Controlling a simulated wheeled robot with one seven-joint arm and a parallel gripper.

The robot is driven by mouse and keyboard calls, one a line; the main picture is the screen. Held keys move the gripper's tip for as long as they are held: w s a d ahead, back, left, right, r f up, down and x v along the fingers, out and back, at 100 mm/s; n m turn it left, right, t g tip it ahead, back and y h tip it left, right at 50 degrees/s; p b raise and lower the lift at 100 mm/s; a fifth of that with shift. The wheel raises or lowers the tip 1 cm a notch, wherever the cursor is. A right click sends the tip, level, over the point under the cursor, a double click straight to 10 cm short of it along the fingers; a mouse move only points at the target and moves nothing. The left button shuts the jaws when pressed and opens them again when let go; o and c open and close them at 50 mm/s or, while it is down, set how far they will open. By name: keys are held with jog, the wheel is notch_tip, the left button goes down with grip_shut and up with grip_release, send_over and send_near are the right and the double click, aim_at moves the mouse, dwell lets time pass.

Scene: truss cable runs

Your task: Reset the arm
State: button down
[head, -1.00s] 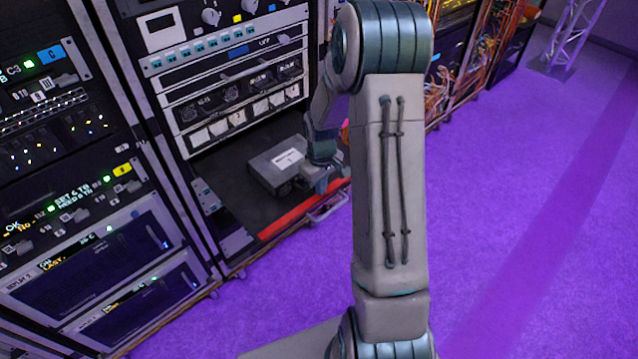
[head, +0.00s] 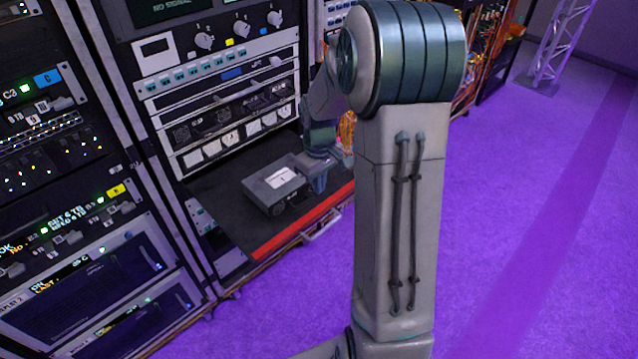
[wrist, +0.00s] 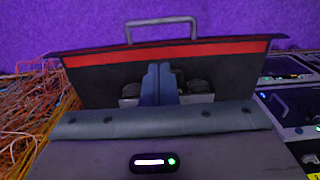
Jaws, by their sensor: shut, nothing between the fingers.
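My gripper (head: 320,186) is over the front right of an open rack shelf, beside the front right end of a grey box. In the wrist view its two blue-grey fingers (wrist: 159,82) are together with nothing between them. The grey box (head: 262,190) has a white label on top and sits on the dark shelf (head: 225,205). In the wrist view parts of the box (wrist: 200,92) show behind the fingers, mostly hidden. My arm stands across the middle of the head view and hides part of the rack.
The shelf has a red front edge (head: 275,240) and a metal handle (wrist: 162,24) sticking out. Racks with lit panels (head: 90,250) stand at the left. Orange cables (wrist: 32,120) hang beside the shelf. A truss (head: 556,45) stands far right; the purple floor (head: 530,200) is open.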

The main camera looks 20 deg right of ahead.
jog(key=s+a+r+m+t+p, duration=0.1)
jog(key=s+a+r, duration=0.3)
jog(key=s+r, duration=0.4)
jog(key=s+a+r+m+t+p, duration=0.1)
jog(key=s+a+r+m+p, duration=0.2)
jog(key=s+a+r, duration=0.2)
jog(key=s+r, duration=0.3)
jog(key=s, duration=0.3)
jog(key=shift+a+r+t, duration=0.25)
jog(key=shift+a+t, duration=0.05)
jog(key=shift+t, duration=0.1)
